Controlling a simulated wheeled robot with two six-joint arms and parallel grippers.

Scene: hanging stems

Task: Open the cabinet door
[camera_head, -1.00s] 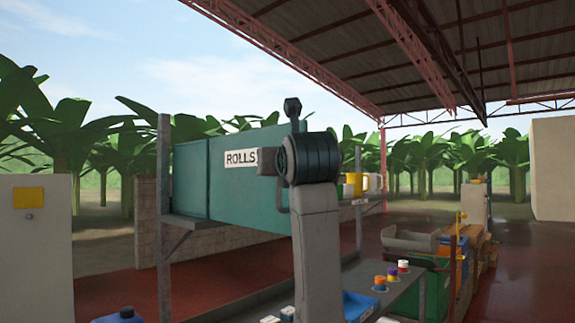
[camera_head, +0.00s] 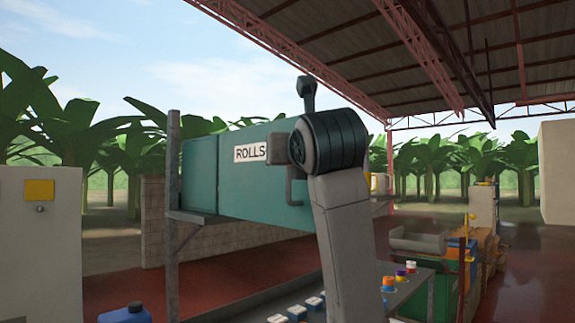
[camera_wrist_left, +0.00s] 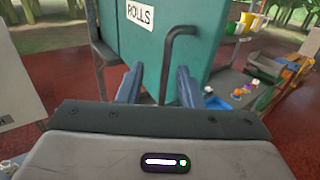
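The teal cabinet (camera_head: 240,190) with a white "ROLLS" label stands on a metal shelf frame, and its door looks shut. Its dark bar handle (camera_head: 291,188) is right of the label, partly beside my arm in the head view. In the left wrist view the handle (camera_wrist_left: 168,50) hangs down in front of the teal door (camera_wrist_left: 190,22). My left gripper (camera_wrist_left: 158,87) is open, with its two blue-grey fingers apart and the handle's lower end appearing between them. I cannot tell whether they touch it. My right gripper is not seen.
A grey post (camera_head: 172,170) stands left of the cabinet. Yellow mugs (camera_head: 379,182) sit right of it. Below, a bench holds small coloured jars (camera_head: 388,284) and blue-white items (camera_head: 298,312). A blue jerrycan (camera_head: 126,313) is at lower left.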

